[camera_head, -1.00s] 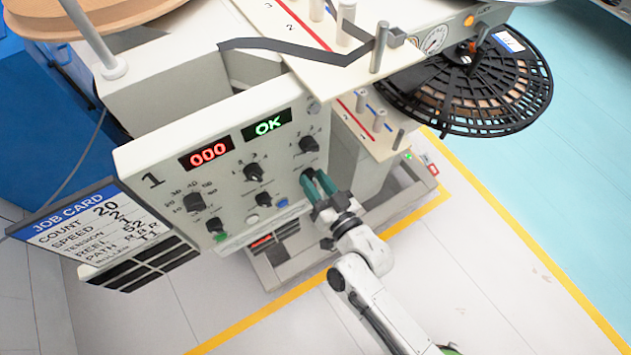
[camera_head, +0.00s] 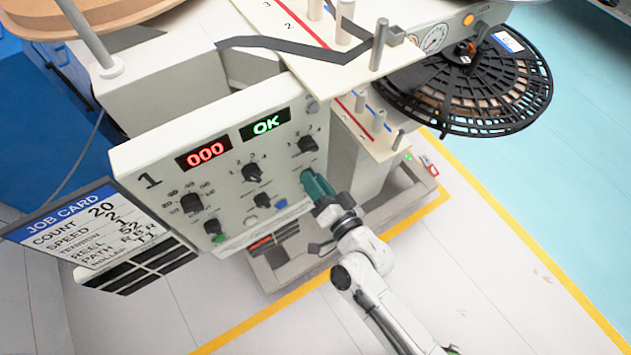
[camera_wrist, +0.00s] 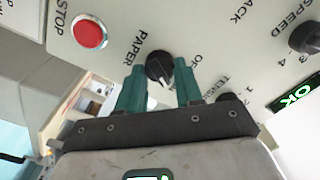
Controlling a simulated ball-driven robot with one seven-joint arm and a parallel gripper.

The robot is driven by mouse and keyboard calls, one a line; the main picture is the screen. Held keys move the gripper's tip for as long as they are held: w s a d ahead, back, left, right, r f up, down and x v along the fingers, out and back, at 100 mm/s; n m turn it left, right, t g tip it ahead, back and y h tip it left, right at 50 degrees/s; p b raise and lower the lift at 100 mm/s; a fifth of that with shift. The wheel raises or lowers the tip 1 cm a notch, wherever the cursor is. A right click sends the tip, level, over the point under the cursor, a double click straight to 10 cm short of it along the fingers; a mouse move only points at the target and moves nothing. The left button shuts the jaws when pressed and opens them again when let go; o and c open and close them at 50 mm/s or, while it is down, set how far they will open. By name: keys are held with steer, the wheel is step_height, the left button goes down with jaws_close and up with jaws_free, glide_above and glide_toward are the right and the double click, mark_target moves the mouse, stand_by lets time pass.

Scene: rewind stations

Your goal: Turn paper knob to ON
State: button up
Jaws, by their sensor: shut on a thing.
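The paper knob (camera_wrist: 159,66) is a round black knob beside the word PAPER on the cream panel (camera_wrist: 235,62) in the wrist view. A white mark on it points toward the bottom of the picture. My gripper (camera_wrist: 160,80) has its two green fingers on either side of the knob and is shut on it. A label starting with "OF" is partly visible right of the knob; no ON label can be read. In the head view my gripper (camera_head: 312,183) reaches the lower right of the panel and hides the knob.
A red STOP button (camera_wrist: 89,32) is close to the left finger in the wrist view. Other black knobs, such as one at the panel's left (camera_head: 191,203), are nearby. A job card (camera_head: 85,223) hangs left. A black reel (camera_head: 470,85) sits at the upper right.

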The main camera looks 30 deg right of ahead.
stand_by(0.3)
steer(key=o, duration=1)
steer(key=shift+o, duration=0.2)
steer(key=s+b, duration=0.2)
steer(key=s, duration=0.9)
steer(key=shift+w, duration=0.1)
